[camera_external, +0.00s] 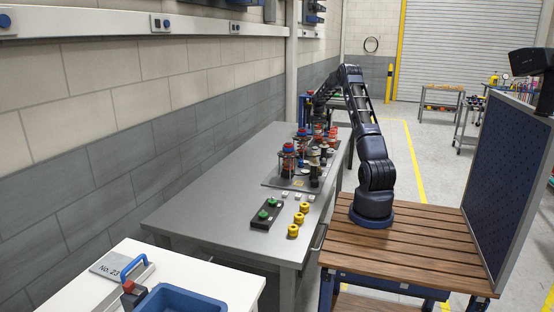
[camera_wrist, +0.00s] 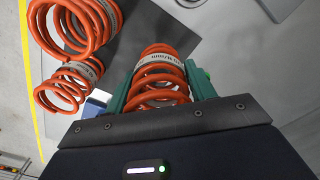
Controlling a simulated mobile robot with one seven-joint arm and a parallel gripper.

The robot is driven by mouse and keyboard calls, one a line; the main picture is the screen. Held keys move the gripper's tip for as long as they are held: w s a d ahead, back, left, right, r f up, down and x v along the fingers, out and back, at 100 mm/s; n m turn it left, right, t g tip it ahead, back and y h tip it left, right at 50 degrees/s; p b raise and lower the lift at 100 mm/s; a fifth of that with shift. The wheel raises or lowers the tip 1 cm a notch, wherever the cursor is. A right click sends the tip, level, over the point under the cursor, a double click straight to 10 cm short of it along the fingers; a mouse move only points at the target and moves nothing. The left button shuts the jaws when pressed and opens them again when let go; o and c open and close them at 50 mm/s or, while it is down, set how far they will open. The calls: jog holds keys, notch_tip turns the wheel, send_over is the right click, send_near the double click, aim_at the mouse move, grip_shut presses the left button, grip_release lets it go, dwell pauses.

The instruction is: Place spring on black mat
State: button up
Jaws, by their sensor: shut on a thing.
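In the wrist view, my gripper (camera_wrist: 160,82) has its two green fingers on either side of an orange-red coil spring (camera_wrist: 158,68) with a grey printed band. It is shut on this spring. A dark, flat surface that looks like the black mat (camera_wrist: 125,52) lies behind and left of the held spring. Whether the spring touches it I cannot tell. Two more orange-red springs, a larger one (camera_wrist: 88,38) and a smaller one (camera_wrist: 58,92), stand at the left. In the external view my gripper is largely hidden behind the parts on the grey bench.
In the external view, the grey bench (camera_external: 215,190) carries a cluster of fixtures (camera_external: 290,160), yellow rings (camera_external: 298,222) and a dark block with green knobs (camera_external: 266,214). The bench's left part is clear. A block wall runs along its far side.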

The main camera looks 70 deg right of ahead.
jog(key=shift+f, duration=2.45)
jog(key=shift+f, duration=0.15)
jog(key=o, duration=1.3)
